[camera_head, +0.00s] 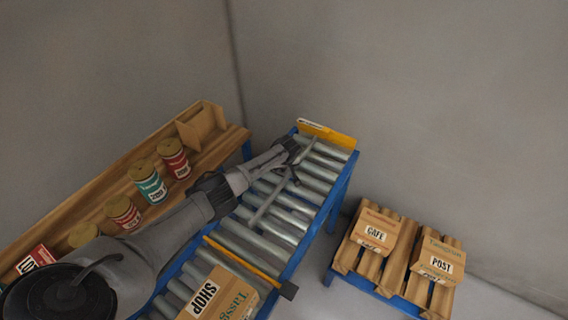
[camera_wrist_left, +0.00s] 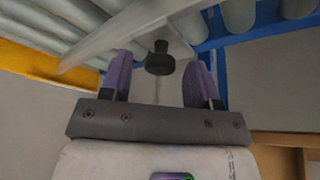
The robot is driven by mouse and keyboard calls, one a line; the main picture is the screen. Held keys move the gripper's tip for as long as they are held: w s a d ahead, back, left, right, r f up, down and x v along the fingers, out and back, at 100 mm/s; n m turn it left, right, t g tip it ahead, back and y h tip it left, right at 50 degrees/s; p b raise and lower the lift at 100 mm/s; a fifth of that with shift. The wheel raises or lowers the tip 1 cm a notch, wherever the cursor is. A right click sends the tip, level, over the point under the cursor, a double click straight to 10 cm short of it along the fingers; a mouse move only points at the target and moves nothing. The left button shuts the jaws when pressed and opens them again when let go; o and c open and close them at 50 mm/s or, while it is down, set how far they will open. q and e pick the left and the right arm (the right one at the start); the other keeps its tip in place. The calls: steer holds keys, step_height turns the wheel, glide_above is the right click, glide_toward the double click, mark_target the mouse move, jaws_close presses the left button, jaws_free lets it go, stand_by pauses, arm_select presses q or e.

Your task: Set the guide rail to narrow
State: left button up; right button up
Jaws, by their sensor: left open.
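The guide rail (camera_head: 264,207) is a thin grey bar running lengthwise above the rollers of the conveyor, partly hidden by my left gripper. In the left wrist view, a pale grey plate (camera_wrist_left: 140,32) that looks like part of the rail crosses the top. A black knob (camera_wrist_left: 160,58) hangs from it. My left gripper (camera_head: 293,166) is at the far half of the conveyor, beside the rail. Its two purple fingers are open, one on each side of the knob with gaps visible. My right gripper is not in view.
The conveyor has a blue frame (camera_head: 333,197), a yellow end stop (camera_head: 327,133) and a yellow crossbar (camera_head: 242,258). A SHOP box (camera_head: 218,297) lies on its near rollers. A wooden shelf with several cans stands left. A pallet (camera_head: 393,282) with CAFE and POST boxes stands right.

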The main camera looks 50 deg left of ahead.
arm_select(q)
steer(key=p+v, duration=0.5)
steer(key=v, duration=0.8)
steer(key=shift+r, duration=0.4)
